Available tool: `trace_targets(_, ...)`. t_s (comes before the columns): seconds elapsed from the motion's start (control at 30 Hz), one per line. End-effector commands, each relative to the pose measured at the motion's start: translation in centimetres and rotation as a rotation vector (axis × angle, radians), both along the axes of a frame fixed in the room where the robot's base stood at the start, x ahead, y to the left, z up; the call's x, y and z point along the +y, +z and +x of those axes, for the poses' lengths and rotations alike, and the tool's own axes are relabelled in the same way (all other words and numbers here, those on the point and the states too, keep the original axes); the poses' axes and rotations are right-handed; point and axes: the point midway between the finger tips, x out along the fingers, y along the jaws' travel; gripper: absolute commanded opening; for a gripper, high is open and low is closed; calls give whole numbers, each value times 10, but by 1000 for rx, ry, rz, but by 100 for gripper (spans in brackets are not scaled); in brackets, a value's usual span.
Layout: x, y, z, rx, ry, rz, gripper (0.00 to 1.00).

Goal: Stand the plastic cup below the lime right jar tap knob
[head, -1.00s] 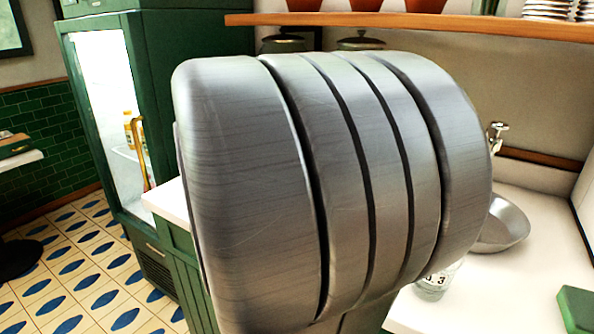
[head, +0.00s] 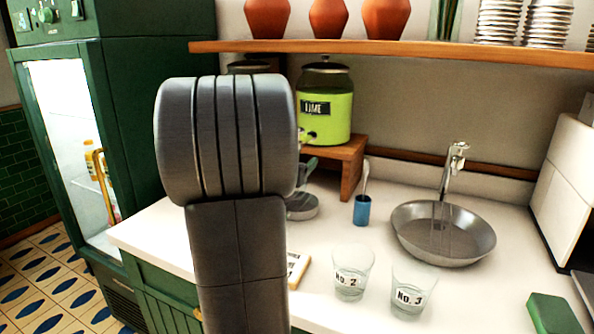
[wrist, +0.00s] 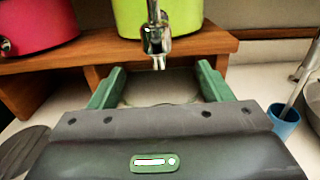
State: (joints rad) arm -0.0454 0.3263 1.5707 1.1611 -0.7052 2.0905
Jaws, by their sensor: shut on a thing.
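The lime jar (head: 325,112), bright green with a LIME label, stands on a wooden riser. Its metal tap (wrist: 157,38) hangs at the top middle of the wrist view; a small part shows in the head view (head: 309,135). My gripper (wrist: 160,84) has its green fingers on either side of a see-through plastic cup (wrist: 160,98), shut on it. The cup is just in front of and below the tap in that view, its lower part hidden by the gripper body. I cannot tell whether it touches the counter. In the head view my arm hides the cup and most of the gripper.
A pink jar (wrist: 38,25) stands left of the lime jar on the riser (wrist: 75,62). A blue holder (head: 362,210), a steel basin (head: 445,240) and cups No. 2 (head: 350,275) and No. 3 (head: 409,293) stand to the right. A grey disc (wrist: 22,150) lies at left.

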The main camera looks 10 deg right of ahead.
Motion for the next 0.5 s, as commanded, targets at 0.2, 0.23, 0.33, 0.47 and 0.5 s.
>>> trace_targets(0.2,-7,-17,11,6,0,-1,48)
trace_targets(0.23,-7,-22,10,6,1,0,48)
trace_targets(0.33,-7,-33,10,4,0,0,48)
trace_targets(0.47,-7,-36,10,1,1,1,48)
trace_targets(0.5,-7,-36,10,1,0,1,48)
